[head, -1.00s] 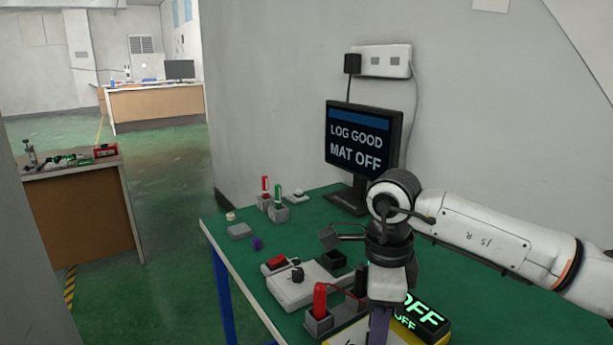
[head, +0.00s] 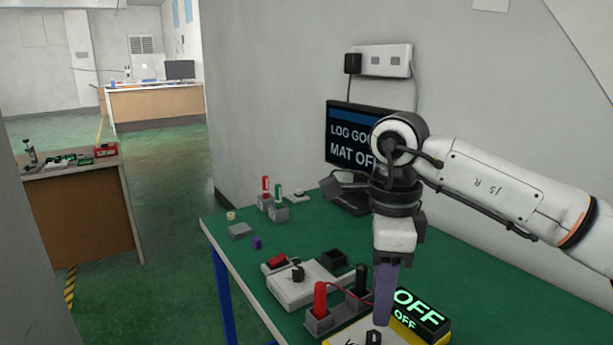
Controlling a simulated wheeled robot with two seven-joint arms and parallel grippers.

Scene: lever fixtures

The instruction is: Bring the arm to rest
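My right arm comes in from the right, with its white and black wrist above the green table (head: 455,275). My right gripper (head: 385,318) points down; a purple, finger-like part shows below its white body. Its tip ends just above or at a white box with yellow edges (head: 345,335), cut by the bottom edge; contact cannot be told. Whether the fingers are open or shut cannot be made out. My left gripper is not in view.
A lit OFF sign (head: 418,312) stands right of the gripper. A red-handled fixture (head: 320,300), a grey box with a black knob (head: 298,285) and a black open box (head: 334,260) stand left. A monitor (head: 345,140) is behind, partly hidden by my wrist. The table's right side looks clear.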

